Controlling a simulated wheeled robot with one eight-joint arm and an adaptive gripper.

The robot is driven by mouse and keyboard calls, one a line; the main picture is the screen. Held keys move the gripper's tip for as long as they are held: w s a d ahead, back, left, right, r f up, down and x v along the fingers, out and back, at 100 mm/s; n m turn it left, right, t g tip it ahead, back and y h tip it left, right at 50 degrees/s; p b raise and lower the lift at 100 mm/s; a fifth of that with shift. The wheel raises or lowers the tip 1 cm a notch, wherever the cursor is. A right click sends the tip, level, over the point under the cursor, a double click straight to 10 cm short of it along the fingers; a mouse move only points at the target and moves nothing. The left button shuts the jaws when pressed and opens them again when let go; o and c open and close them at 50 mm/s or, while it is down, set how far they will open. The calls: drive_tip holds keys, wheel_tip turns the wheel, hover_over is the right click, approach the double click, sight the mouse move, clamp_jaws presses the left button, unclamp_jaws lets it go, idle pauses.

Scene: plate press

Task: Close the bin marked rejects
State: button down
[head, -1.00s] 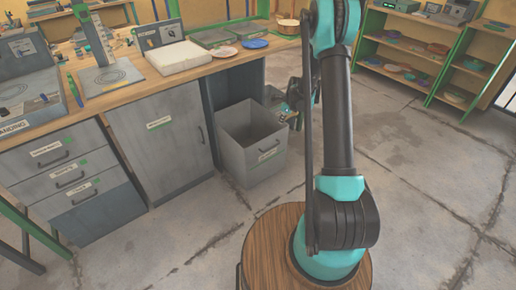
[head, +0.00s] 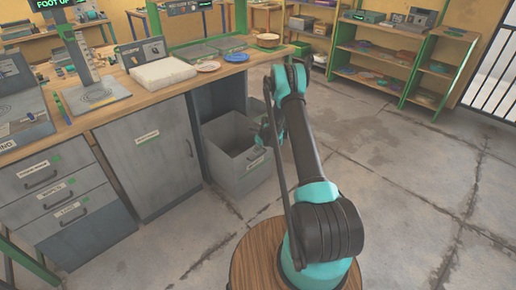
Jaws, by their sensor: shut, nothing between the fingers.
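A grey open-topped bin (head: 236,178) stands pulled out from the dark opening under the workbench, right of the grey cabinet door. Its front carries a handle and a small white and green label, too small to read here. The inside that shows looks empty. My gripper (head: 265,137) is shut and empty at the bin's right side, near the top of its front. My arm partly hides it, so I cannot tell whether it touches the bin.
The workbench (head: 130,104) holds a white block (head: 163,73), plates and a press stand. A closed cabinet door (head: 148,160) and several drawers (head: 55,190) lie left of the bin. Shelves (head: 385,60) stand at the back right. The concrete floor (head: 410,190) on the right is clear.

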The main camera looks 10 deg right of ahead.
drive_tip(key=w+a+f, duration=0.2)
drive_tip(key=w+f, duration=0.1)
drive_tip(key=shift+w+a+f, duration=0.2)
drive_tip(key=shift+f, duration=0.1)
drive_tip(key=shift+w+a, duration=0.35)
drive_tip(key=shift+w, duration=0.15)
